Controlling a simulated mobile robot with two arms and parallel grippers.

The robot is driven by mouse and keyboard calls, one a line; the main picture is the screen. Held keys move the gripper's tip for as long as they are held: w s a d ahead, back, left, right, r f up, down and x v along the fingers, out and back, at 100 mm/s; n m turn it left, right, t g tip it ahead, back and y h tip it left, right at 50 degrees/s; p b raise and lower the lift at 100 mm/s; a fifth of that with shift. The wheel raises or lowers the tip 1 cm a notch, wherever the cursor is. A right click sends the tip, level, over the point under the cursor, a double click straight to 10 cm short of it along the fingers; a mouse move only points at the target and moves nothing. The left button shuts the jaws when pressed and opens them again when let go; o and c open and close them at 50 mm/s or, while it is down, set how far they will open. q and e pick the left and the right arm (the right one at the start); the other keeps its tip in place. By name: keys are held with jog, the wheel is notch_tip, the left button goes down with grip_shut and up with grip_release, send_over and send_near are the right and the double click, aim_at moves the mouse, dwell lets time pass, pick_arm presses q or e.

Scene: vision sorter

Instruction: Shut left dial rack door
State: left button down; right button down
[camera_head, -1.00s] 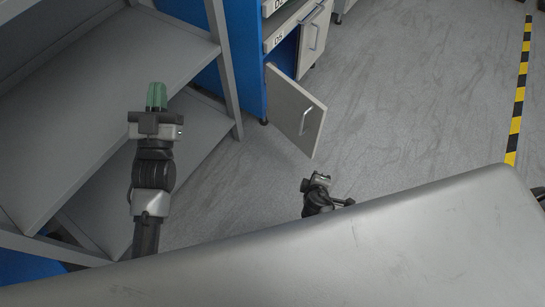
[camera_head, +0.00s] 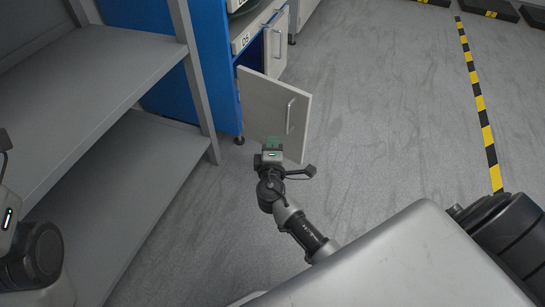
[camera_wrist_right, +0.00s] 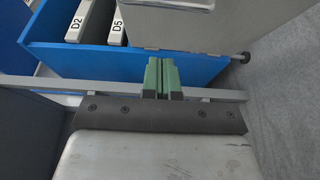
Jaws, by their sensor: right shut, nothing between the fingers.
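The rack door (camera_head: 262,108), a pale panel with a metal bar handle (camera_head: 290,116), stands swung open from the blue rack (camera_head: 222,62). Its inner opening shows dark blue. My right gripper (camera_head: 273,143) overlaps the lower part of the door's handle side; I cannot tell if it touches. Its green fingers are shut and empty, as the right wrist view (camera_wrist_right: 160,72) also shows. There the door (camera_wrist_right: 235,28) fills the upper right, past the fingertips, and its handle (camera_wrist_right: 165,4) is at the top edge. Part of my left arm shows at the left edge, but its fingers are out of view.
A grey shelf unit (camera_head: 140,165) stands left of the blue rack, its post close to the door's hinge side. Another pale door (camera_head: 276,42) is behind the open one. The grey floor (camera_head: 385,110) to the right is clear up to a yellow-black stripe (camera_head: 481,105).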

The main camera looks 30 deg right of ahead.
jog(key=w+d+b, duration=0.1)
jog(key=w+d, duration=0.3)
jog(key=d, duration=0.2)
jog(key=shift+w+b, duration=0.25)
jog(key=shift+b, duration=0.15)
jog(key=shift+d, duration=0.1)
